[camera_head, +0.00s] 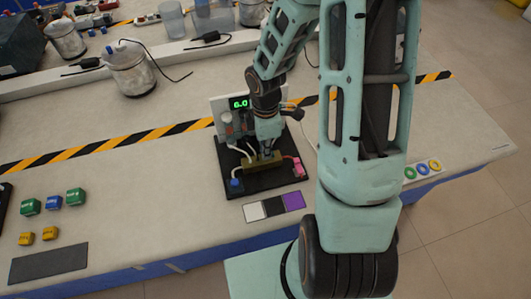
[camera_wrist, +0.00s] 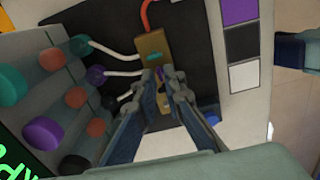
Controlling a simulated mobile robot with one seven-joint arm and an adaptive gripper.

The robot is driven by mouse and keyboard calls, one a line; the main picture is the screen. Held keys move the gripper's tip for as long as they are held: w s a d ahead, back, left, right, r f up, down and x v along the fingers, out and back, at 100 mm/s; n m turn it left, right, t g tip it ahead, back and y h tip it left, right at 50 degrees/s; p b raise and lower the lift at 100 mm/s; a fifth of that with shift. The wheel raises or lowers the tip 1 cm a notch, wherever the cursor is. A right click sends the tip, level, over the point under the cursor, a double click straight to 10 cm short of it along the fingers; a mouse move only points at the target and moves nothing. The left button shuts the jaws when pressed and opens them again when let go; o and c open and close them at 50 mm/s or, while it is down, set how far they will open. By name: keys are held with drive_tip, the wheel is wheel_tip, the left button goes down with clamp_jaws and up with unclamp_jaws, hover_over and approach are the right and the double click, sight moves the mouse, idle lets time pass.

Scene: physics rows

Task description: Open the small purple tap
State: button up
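A brass block (camera_head: 262,166) sits on a black base plate (camera_head: 268,183). In the wrist view the brass block (camera_wrist: 152,45) carries a small teal tap (camera_wrist: 154,58) and a small purple tap (camera_wrist: 160,73). My gripper (camera_head: 267,154) is down over the block. In the wrist view my gripper (camera_wrist: 160,75) has its fingertips close together, one on each side of the purple tap. Whether they press on it is too small to tell.
A panel behind the block has a green display (camera_head: 239,103) and rows of coloured knobs (camera_wrist: 76,97). White tubes (camera_wrist: 120,72) and a red tube (camera_wrist: 147,14) run to the block. A colour card (camera_head: 273,206) lies in front. Coloured blocks (camera_head: 53,201) stand left.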

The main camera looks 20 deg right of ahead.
drive_tip(key=shift+r+p, duration=2.45)
drive_tip(key=shift+r, duration=0.7)
